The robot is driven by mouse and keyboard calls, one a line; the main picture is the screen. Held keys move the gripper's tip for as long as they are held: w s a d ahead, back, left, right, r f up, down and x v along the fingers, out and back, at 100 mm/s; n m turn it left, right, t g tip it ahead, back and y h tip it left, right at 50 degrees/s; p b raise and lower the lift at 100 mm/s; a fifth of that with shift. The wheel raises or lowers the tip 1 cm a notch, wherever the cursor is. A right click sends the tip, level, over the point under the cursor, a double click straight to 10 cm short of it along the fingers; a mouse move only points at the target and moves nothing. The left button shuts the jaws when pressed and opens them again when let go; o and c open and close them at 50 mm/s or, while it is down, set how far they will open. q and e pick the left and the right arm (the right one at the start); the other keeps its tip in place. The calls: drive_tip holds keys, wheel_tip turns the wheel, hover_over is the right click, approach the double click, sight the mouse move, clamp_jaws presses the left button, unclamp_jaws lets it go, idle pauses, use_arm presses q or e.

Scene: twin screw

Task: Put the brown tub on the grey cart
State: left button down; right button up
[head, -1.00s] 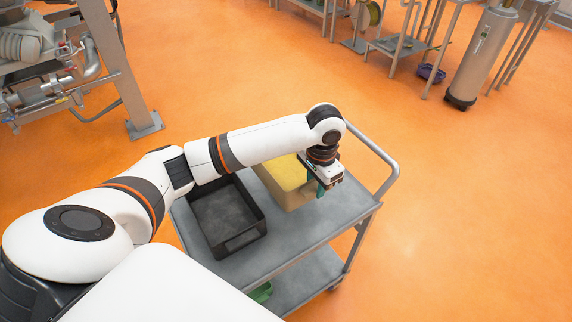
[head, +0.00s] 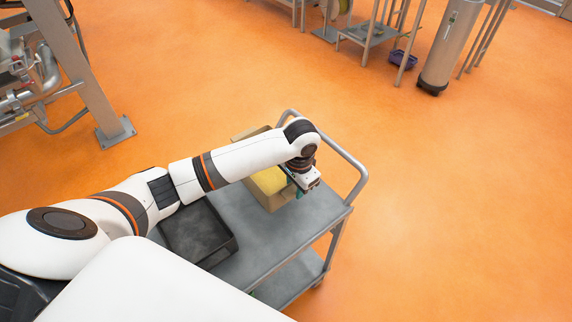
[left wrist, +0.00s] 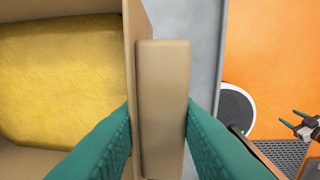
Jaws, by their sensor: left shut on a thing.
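The brown tub (head: 279,203) is a tan open box with yellow contents. In the head view it is at the far part of the grey cart's top (head: 262,238), partly hidden behind my left arm. Whether its base touches the cart top is hard to tell. My left gripper (head: 300,193) is shut on the tub's near side; in the left wrist view its green fingers (left wrist: 160,130) straddle the tub's tan grip block (left wrist: 163,90). My right gripper (left wrist: 294,119) shows small at the right edge of the left wrist view, empty, fingers apart.
A black tray (head: 196,232) stands on the cart next to the tub, partly behind my arm. The cart's tube handle (head: 345,155) rises at its far right. Orange floor around is clear; a steel frame, cylinder and racks stand farther off.

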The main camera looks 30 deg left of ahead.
use_arm(q)
drive_tip(key=shift+f+p, duration=0.5)
drive_tip(key=shift+f, duration=2.8)
drive_tip(key=c, duration=1.1)
unclamp_jaws()
drive_tip(key=shift+s+f, duration=0.1)
drive_tip(key=shift+f, duration=0.05)
drive_tip(key=shift+c, duration=0.2)
drive_tip(key=shift+o, duration=0.2)
drive_tip(key=r, duration=0.4)
drive_tip(key=r+b, duration=0.1)
drive_tip(key=r, duration=0.7)
drive_tip(key=shift+s+d+r, duration=0.1)
drive_tip(key=shift+s+d, duration=0.05)
drive_tip(key=shift+d, duration=0.2)
